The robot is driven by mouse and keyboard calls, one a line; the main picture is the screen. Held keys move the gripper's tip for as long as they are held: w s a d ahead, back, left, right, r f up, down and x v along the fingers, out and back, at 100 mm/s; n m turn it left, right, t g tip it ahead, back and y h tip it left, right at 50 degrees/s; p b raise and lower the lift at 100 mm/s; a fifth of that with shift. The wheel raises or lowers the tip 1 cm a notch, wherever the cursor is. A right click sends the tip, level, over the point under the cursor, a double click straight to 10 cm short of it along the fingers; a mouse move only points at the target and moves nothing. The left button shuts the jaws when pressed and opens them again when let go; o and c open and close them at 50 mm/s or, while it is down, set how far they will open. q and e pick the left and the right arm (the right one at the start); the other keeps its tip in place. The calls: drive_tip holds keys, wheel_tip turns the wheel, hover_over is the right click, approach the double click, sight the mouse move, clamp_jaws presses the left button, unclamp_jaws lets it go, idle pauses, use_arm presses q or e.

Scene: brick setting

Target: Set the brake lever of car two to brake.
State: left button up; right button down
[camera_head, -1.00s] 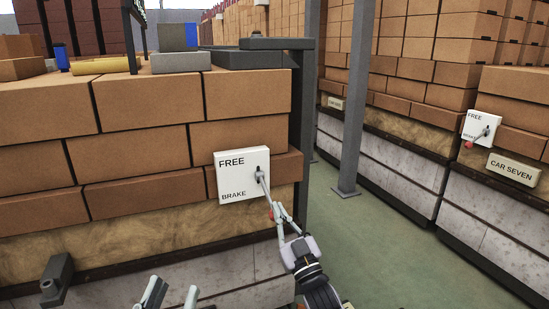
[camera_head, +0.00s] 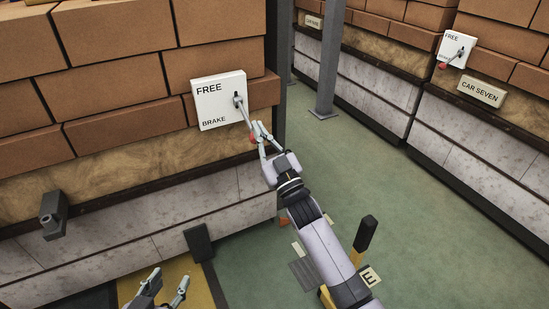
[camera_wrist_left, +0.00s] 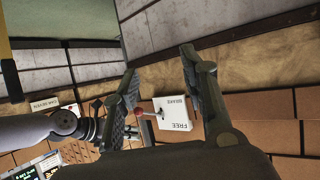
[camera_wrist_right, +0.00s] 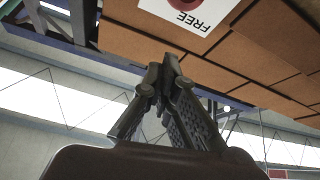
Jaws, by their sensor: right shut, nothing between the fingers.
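A white FREE/BRAKE plate (camera_head: 212,92) is on the near brick-laden car, FREE above and BRAKE below. Its grey lever slants down and right to a red knob (camera_head: 253,138). My right gripper (camera_head: 263,134) is shut beside the knob; whether it touches the knob I cannot tell. In the right wrist view its fingers (camera_wrist_right: 163,75) are together and empty, with the red knob (camera_wrist_right: 207,4) at the top edge. My left gripper (camera_head: 169,278) is open and empty, low in the head view. The left wrist view shows the plate (camera_wrist_left: 173,119) and knob (camera_wrist_left: 138,112) beyond its fingers. This car's name sign is not visible.
Another car at right has its own lever plate (camera_head: 455,50) and a CAR SEVEN sign (camera_head: 480,92). A grey post (camera_head: 328,60) stands in the aisle between. A black-handled yellow lever (camera_head: 364,238) stands right of my right arm. The green floor (camera_head: 385,195) there is mostly open.

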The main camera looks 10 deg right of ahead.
use_arm(q)
drive_tip(key=s+f+g, duration=0.1)
drive_tip(key=f, duration=0.1)
drive_tip(key=s+a+f+g, duration=0.1)
drive_tip(key=s+g, duration=0.1)
drive_tip(key=shift+s+a+f+y+p, duration=0.2)
drive_tip(key=shift+s+f+y+p, duration=0.1)
drive_tip(key=shift+f+y+p, duration=0.1)
use_arm(e)
drive_tip(key=v, duration=0.8)
drive_tip(key=shift+f, duration=0.35)
drive_tip(key=shift+w, duration=0.1)
